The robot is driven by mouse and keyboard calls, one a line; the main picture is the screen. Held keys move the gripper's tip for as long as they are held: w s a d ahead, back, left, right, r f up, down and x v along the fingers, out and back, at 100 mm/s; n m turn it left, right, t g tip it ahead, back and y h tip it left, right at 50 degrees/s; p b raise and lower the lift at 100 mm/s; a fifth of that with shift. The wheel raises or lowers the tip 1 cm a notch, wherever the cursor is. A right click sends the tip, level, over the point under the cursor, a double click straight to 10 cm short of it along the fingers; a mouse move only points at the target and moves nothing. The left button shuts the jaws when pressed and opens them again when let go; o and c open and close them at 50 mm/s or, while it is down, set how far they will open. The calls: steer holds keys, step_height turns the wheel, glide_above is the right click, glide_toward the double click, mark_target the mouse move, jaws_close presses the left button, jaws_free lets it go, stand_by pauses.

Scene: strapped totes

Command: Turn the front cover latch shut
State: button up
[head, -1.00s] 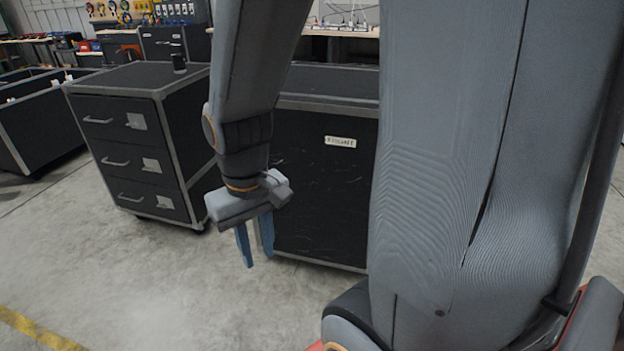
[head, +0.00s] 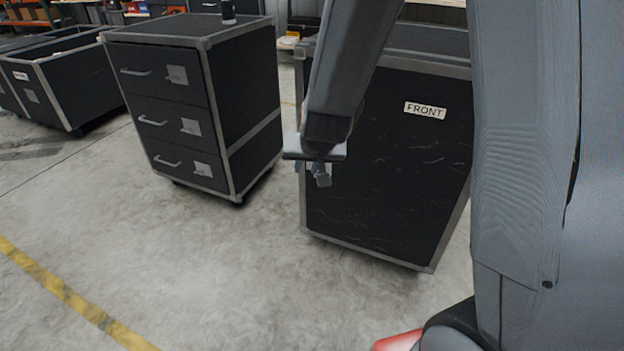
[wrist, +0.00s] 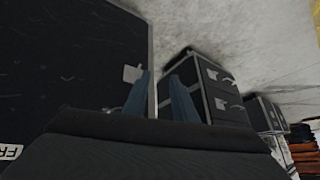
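The black strapped tote (head: 400,170) with the FRONT label (head: 425,110) stands right of centre in the head view. Its front face (wrist: 75,60) fills the left of the wrist view. A light grey latch plate (wrist: 131,73) shows near that face's edge, just left of my left finger. My gripper (head: 308,167) is at the left edge of the tote's front, partly hidden by my arm. In the wrist view my gripper (wrist: 164,80) has two blue fingers apart with nothing between them. I cannot tell whether a finger touches the latch.
A black drawer cabinet (head: 190,110) with handles and grey plates stands left of the tote, with a narrow gap between them. Open black bins (head: 60,85) are further left. Bare floor with a yellow line (head: 70,295) lies in front.

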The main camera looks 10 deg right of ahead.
steer(key=w+d+f+m+t+h+b, duration=0.2)
steer(key=w+f+m+t+h+b, duration=0.4)
steer(key=w+f+h+b, duration=0.8)
steer(key=w+d+f+n+t+y+b, duration=0.1)
steer(key=w+d+f+y+b, duration=0.2)
steer(key=w+b, duration=0.3)
steer(key=shift+x, duration=1.25)
steer(key=shift+d+f, duration=0.1)
steer(key=shift+c, duration=0.3)
jaws_close()
